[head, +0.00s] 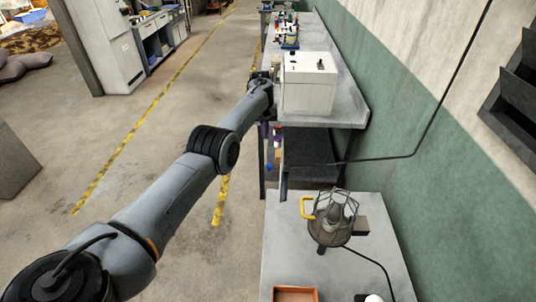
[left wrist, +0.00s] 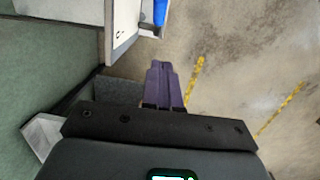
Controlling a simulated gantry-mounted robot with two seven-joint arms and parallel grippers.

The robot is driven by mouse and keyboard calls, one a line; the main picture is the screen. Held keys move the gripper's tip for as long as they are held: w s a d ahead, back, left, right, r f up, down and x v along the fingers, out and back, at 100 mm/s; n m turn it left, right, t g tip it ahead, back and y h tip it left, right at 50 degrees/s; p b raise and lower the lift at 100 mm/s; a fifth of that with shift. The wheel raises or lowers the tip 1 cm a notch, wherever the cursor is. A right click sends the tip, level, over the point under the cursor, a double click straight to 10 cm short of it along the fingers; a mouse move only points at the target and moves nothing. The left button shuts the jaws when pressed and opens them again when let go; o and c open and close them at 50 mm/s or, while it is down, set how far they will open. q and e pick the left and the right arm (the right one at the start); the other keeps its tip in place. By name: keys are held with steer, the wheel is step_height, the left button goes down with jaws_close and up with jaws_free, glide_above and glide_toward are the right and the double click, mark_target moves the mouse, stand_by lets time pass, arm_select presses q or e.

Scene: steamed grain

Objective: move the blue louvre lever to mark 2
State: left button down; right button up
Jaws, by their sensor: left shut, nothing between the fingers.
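A white box (head: 308,88) with small dark parts on its top stands on the near end of the long grey bench. My left arm reaches to the left side of this box, and my left gripper (head: 268,78) is there, partly hidden by the arm. In the left wrist view my left gripper's purple fingers (left wrist: 164,84) are together and empty. A blue upright piece (left wrist: 160,13), perhaps the louvre lever, shows at the top edge beside a white panel (left wrist: 122,24), apart from the fingertips. I cannot read any mark numbers. My right gripper is not in view.
Several small bottles and parts stand farther along the long bench (head: 345,97). A caged lamp (head: 334,218) with a yellow handle stands on a nearer grey table (head: 283,250), beside an orange-brown tray (head: 295,294). A dark cable hangs along the wall.

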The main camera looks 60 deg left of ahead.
arm_select(q)
steer(key=shift+s+d+f+p, duration=0.2)
steer(key=shift+d+f+p, duration=0.45)
steer(key=shift+f, duration=0.7)
steer(key=shift+s+d+f+p, duration=0.25)
steer(key=shift+d+f+p, duration=0.4)
steer(key=shift+f, duration=0.65)
steer(key=shift+s+d+f+p, duration=0.2)
steer(key=shift+d+f+p, duration=0.45)
steer(key=shift+f, duration=0.7)
